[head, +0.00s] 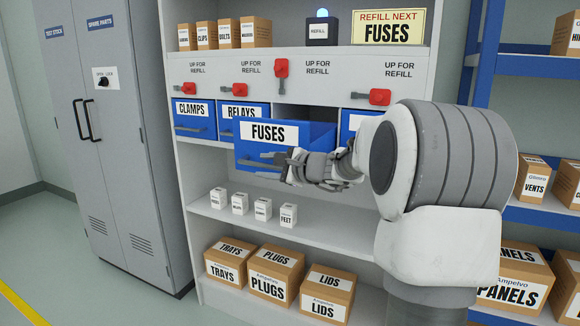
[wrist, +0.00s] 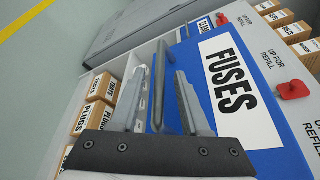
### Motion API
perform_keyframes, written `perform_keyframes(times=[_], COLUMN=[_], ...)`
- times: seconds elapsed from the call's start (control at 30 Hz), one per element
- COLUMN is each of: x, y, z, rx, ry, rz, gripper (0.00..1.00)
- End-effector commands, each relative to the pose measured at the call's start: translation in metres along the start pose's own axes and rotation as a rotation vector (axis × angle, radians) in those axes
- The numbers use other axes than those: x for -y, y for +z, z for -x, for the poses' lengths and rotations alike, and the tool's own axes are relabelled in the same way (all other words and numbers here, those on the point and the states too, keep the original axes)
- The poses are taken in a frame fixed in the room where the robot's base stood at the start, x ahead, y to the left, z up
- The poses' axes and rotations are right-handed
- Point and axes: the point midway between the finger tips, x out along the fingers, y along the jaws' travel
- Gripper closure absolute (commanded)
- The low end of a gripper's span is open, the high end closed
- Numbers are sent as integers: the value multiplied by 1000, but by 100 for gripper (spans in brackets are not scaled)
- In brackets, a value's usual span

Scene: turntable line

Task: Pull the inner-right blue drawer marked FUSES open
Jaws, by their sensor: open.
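The blue FUSES drawer (head: 312,133) stands out from the white cabinet, well in front of its neighbours, with a dark opening behind it. Its white label also shows in the wrist view, on the blue front (wrist: 206,125). My gripper (head: 287,165) is in front of the lower part of the drawer front. In the wrist view my gripper (wrist: 162,74) is open, with one finger on each side of the grey bar handle (wrist: 158,88). I cannot tell whether either finger touches the bar. In the head view my gripper partly hides the handle.
CLAMPS (head: 193,112) and RELAYS (head: 240,112) drawers are flush at left; another blue drawer (head: 353,122) is at right, partly hidden by my arm. The red lever (head: 281,68) above FUSES points up; the other levers lie sideways. Small white boxes (head: 240,203) stand on the shelf below.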

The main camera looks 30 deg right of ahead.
Motion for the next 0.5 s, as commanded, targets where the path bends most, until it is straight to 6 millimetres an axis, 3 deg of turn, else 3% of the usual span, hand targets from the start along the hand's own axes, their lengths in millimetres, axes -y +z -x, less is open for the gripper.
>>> perform_keyframes(times=[0.5], x=[2], y=[1], z=[120], rx=[-3], ry=[-2], rz=[0], gripper=[54])
